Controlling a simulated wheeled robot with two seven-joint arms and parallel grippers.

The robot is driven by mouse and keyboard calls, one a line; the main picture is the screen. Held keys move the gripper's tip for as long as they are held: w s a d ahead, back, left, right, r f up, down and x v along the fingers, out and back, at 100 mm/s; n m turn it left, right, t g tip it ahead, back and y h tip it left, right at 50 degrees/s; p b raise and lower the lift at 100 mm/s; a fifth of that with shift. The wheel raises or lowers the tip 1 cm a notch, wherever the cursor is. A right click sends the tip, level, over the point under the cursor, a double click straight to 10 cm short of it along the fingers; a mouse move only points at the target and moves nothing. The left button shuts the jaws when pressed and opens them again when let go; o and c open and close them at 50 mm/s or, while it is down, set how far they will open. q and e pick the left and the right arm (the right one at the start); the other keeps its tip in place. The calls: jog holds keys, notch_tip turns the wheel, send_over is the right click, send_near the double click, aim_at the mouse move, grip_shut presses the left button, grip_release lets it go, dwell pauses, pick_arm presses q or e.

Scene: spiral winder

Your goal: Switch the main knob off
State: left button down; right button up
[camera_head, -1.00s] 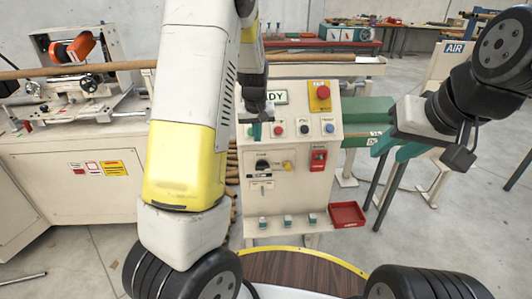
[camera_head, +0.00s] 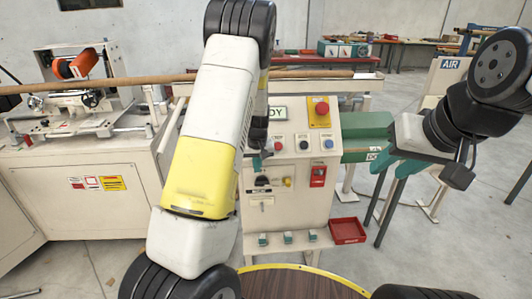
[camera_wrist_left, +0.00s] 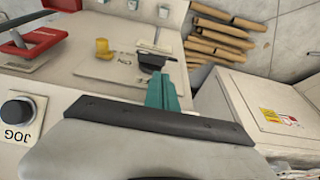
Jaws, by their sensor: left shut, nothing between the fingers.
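The black main knob (camera_head: 262,181) is on the lower front of the cream control cabinet, left of a small yellow knob (camera_head: 287,182). In the left wrist view the black knob (camera_wrist_left: 152,60) is beside an "ON" mark, just beyond my left gripper's teal fingertips (camera_wrist_left: 163,92). The fingers are shut and empty; I cannot tell whether they touch the knob. In the head view my left gripper (camera_head: 257,158) is just above the knob, partly hidden by my arm. My right gripper (camera_head: 388,168) hangs right of the cabinet, away from it; its finger opening is unclear.
A red emergency button (camera_head: 321,109) on a yellow plate and several push buttons sit above the knob. A red switch (camera_head: 318,176) is to its right. A red tray (camera_head: 347,231) projects at the lower right. Cardboard tubes (camera_wrist_left: 222,38) lie beside the cabinet.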

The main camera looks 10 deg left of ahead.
aim_at(257, 184)
pick_arm(q)
jog(key=x, duration=0.4)
jog(key=s+x, duration=0.1)
jog(key=x, duration=0.1)
jog(key=shift+w+f, duration=0.1)
jog(key=shift+f, duration=0.35)
